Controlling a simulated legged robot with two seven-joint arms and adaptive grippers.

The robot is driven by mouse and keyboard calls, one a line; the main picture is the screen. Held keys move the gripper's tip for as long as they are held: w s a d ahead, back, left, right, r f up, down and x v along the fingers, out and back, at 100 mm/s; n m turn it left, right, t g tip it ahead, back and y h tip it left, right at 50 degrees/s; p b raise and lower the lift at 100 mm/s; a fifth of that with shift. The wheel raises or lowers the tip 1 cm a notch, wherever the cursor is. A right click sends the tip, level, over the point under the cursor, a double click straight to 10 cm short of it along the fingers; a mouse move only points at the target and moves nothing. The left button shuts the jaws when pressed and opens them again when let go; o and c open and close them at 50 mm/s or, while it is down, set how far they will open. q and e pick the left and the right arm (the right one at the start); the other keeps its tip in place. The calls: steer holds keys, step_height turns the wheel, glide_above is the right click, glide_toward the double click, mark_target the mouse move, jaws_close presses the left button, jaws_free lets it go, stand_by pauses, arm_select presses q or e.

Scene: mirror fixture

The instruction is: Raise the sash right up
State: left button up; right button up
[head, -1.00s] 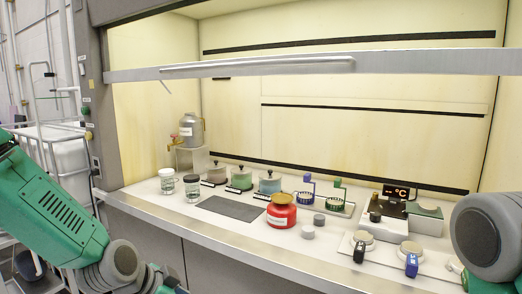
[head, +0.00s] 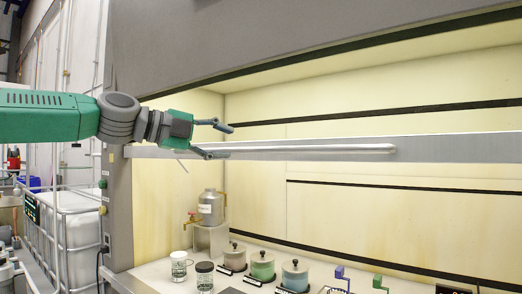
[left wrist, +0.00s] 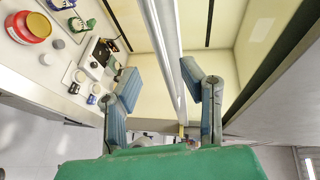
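The sash shows in the head view as a grey horizontal rail (head: 450,147) with a long pale handle bar (head: 310,150), across the front of the lit fume hood. The opening below it is clear. My left gripper (head: 218,139) is open at the left end of the handle, one finger above it and one near its end. In the left wrist view the rail (left wrist: 168,50) runs between the two spread fingers of my left gripper (left wrist: 160,95). I cannot tell whether a finger touches it. My right gripper is not in view.
Inside the hood stand a metal canister (head: 211,208), jars (head: 263,266) and a red container (left wrist: 28,27) on the work surface. A grey side post (head: 118,215) bounds the hood at left. A white tank in a cage (head: 72,225) stands beyond it.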

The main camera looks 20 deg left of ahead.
mark_target(252, 150)
arm_select(q)
steer(key=x, duration=0.2)
steer(key=p+x, duration=0.1)
steer(key=x, duration=0.1)
steer(key=a+x, duration=0.1)
steer(key=x, duration=0.1)
steer(key=shift+w+d+f, duration=0.25)
steer(key=shift+w+f, duration=0.05)
steer(key=shift+w, duration=0.35)
steer(key=shift+w+d+f+p, duration=0.2)
steer(key=shift+w+d+p, duration=0.2)
steer(key=shift+w, duration=0.2)
steer(key=shift+w+d, duration=0.2)
steer(key=shift+d, duration=0.6)
jaws_close()
steer(key=shift+a, duration=0.1)
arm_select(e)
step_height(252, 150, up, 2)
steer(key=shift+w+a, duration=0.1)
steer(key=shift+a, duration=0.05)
